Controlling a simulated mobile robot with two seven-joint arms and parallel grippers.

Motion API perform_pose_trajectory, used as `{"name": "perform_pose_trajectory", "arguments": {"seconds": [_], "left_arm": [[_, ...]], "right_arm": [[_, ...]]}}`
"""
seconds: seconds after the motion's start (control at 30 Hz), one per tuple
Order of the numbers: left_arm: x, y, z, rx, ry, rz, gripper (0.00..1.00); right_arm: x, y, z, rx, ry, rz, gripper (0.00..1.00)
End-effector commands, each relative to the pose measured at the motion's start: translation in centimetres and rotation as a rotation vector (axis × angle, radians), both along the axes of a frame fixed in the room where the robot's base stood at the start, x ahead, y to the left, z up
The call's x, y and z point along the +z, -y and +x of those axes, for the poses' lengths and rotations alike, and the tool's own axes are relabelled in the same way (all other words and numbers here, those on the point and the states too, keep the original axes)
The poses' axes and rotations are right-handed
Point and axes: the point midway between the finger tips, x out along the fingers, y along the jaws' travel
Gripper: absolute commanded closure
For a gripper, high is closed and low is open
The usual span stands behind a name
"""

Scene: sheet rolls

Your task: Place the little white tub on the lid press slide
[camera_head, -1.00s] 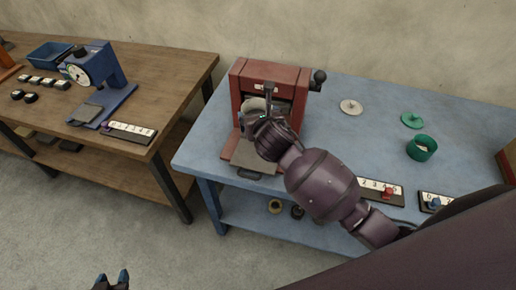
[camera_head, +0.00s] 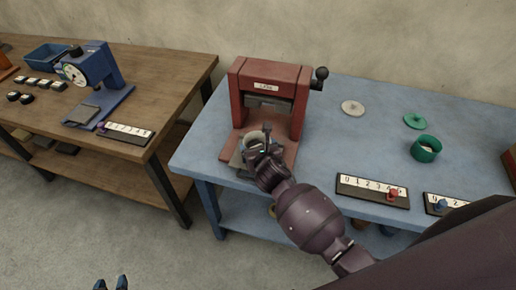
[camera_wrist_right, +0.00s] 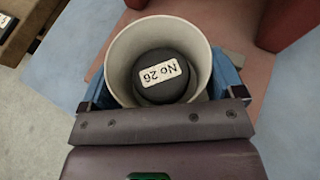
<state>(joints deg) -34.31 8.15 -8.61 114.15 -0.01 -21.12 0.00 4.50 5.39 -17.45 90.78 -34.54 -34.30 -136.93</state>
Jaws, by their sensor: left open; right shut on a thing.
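The little white tub (camera_wrist_right: 125,42) is between the fingers of my right gripper (camera_head: 258,148), which is shut on it. In the right wrist view a round black piece labelled "No 26" (camera_wrist_right: 160,78) sits inside the tub. In the head view the tub (camera_head: 253,136) is in front of the red lid press (camera_head: 265,68), over the front of its base. The grey slide (camera_head: 237,162) shows only in part beside my gripper; whether the tub touches it I cannot tell. My left gripper (camera_head: 111,284) is open and empty at the bottom edge, away from the tables.
On the blue table (camera_head: 330,140) are a pale disc (camera_head: 352,107), a green lid (camera_head: 414,121), a green tub (camera_head: 425,148) and numbered strips (camera_head: 372,190) with pegs. A wooden table (camera_head: 170,85) at left holds a blue scale (camera_head: 100,75).

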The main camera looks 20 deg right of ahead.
Motion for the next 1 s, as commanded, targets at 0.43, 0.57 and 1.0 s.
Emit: {"name": "perform_pose_trajectory", "arguments": {"seconds": [0.43,0.57,1.0], "left_arm": [[-0.4,-0.1,-0.5,0.003,-0.011,0.001,0.57],[-0.3,-0.1,-0.4,0.002,-0.010,0.000,0.57],[0.8,0.0,0.2,0.000,0.004,0.000,0.57]], "right_arm": [[-0.2,0.0,0.0,0.000,0.001,0.001,0.03],[-0.2,0.0,0.0,0.000,0.001,0.001,0.00],[1.5,-0.2,-3.1,0.000,0.000,0.000,0.00]]}}
